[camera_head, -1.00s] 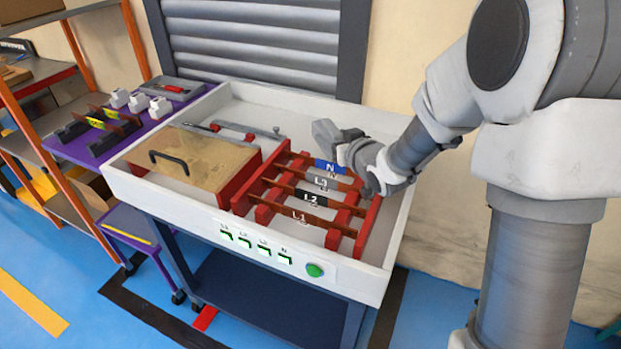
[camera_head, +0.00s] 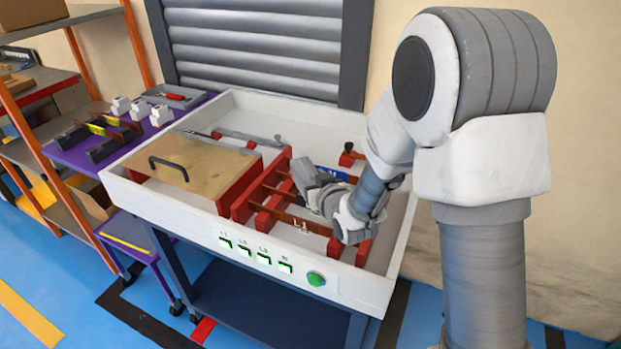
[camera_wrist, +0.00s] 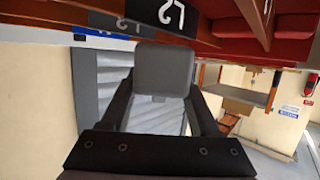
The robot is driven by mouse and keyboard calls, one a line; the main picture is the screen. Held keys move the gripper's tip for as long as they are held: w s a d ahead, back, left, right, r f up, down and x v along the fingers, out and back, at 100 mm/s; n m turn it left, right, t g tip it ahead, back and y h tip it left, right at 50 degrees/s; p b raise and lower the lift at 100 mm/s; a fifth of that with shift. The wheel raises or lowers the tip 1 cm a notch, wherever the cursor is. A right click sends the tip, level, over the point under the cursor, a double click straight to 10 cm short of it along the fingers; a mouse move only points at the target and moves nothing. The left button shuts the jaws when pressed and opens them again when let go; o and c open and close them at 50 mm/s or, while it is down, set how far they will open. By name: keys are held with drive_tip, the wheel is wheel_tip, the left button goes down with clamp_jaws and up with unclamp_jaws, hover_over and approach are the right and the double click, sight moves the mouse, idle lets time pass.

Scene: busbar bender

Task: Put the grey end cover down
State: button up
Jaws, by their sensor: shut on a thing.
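My gripper (camera_head: 330,198) is shut on the grey end cover (camera_head: 304,174). The cover points to the upper left, above the red supports (camera_head: 272,200) and the busbars in the white tray. In the wrist view the cover is a plain grey block (camera_wrist: 165,68) between my two dark fingers (camera_wrist: 163,98). It looks apart from the busbars, but the exact gap cannot be told. The L1 busbar (camera_head: 285,218) shows in front of my gripper. The L2 label (camera_wrist: 171,14) shows upside down in the wrist view. My gripper hides parts of the other busbars.
The tray (camera_head: 150,212) has raised white walls. A wooden cover with a black handle (camera_head: 205,165) fills its left part. White caps (camera_head: 160,110) stand on the purple table (camera_head: 75,155).

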drive_tip(key=shift+f+b, duration=0.3)
drive_tip(key=shift+b, duration=0.15)
drive_tip(key=shift+f+b, duration=0.3)
drive_tip(key=shift+b, duration=0.1)
drive_tip(key=o, duration=1.4)
